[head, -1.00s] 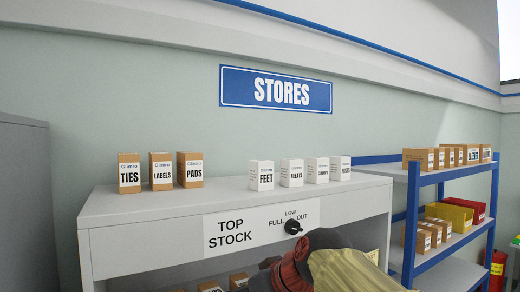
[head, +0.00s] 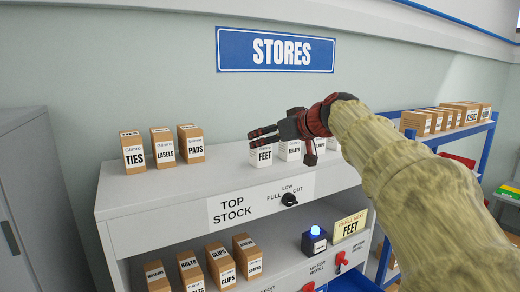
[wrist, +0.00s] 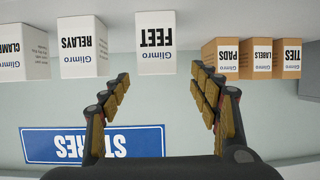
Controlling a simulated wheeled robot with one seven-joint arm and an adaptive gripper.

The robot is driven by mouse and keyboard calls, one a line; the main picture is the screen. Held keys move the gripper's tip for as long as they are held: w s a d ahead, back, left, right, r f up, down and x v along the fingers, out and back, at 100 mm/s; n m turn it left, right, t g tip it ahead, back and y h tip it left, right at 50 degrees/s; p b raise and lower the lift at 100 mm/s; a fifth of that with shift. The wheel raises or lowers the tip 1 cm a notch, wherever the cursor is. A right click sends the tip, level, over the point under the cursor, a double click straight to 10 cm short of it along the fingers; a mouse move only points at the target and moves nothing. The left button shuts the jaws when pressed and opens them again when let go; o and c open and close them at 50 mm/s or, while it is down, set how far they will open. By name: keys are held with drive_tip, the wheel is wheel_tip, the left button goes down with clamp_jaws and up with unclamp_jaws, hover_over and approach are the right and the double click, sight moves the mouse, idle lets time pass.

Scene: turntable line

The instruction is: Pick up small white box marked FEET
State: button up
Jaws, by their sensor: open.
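The small white box marked FEET (head: 261,156) stands upright on the top shelf of the grey cabinet, first in the row of white boxes. In the wrist view the same FEET box (wrist: 155,42) appears upside down, beyond and between the two fingers. My gripper (head: 282,138) is at the FEET box in the head view, covering its upper part. In the wrist view my open gripper (wrist: 161,92) has its fingers spread to either side of the box, with nothing held between them.
The white RELAYS box (wrist: 83,46) stands beside the FEET box, with more white boxes past it. Brown boxes PADS (head: 190,144), LABELS (head: 162,147) and TIES (head: 133,152) stand to the left, across a clear gap. A blue-framed rack (head: 465,132) is at the right.

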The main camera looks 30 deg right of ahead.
sight(260, 138)
drive_tip(key=p+x, duration=0.2)
drive_tip(key=x, duration=0.3)
drive_tip(key=shift+w+d+f, duration=0.15)
drive_tip(key=shift+w+f, duration=0.15)
drive_tip(key=shift+w, duration=0.05)
drive_tip(key=c, duration=0.3)
drive_tip(key=c, duration=1)
